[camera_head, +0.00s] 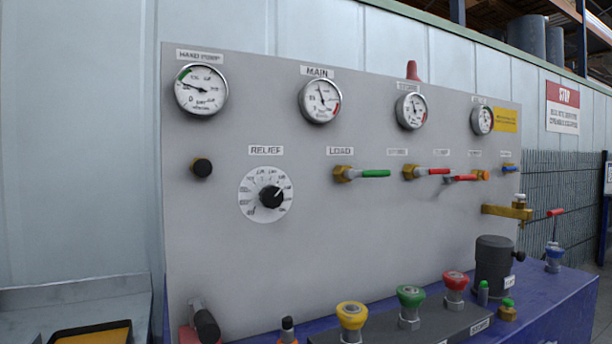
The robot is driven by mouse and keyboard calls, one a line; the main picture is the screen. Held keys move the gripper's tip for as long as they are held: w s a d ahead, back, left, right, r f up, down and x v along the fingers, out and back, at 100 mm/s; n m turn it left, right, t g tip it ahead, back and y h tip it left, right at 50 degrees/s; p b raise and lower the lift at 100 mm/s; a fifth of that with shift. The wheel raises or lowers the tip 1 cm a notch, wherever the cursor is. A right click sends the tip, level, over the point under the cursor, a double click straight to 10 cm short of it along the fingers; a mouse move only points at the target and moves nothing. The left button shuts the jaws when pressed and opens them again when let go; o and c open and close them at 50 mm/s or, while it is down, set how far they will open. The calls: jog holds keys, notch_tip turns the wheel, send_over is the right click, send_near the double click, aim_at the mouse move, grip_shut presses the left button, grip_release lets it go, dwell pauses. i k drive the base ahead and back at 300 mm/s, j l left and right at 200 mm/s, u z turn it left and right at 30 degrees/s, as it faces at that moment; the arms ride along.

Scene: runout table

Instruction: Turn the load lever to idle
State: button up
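The load lever (375,173) has a green handle on a brass valve body (344,174). It is on the upright grey panel (330,240), just below the LOAD label (340,151). The handle points to the right and lies about level. I cannot make out any idle marking around it. My gripper is not in view.
Red-handled levers (436,171) sit to the right. A round RELIEF knob (270,196) is to the left, with gauges (320,101) above. Yellow (351,314), green (410,296) and red (455,280) couplings stand below.

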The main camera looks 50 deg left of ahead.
aim_at(349, 174)
jog(key=u, duration=1.6)
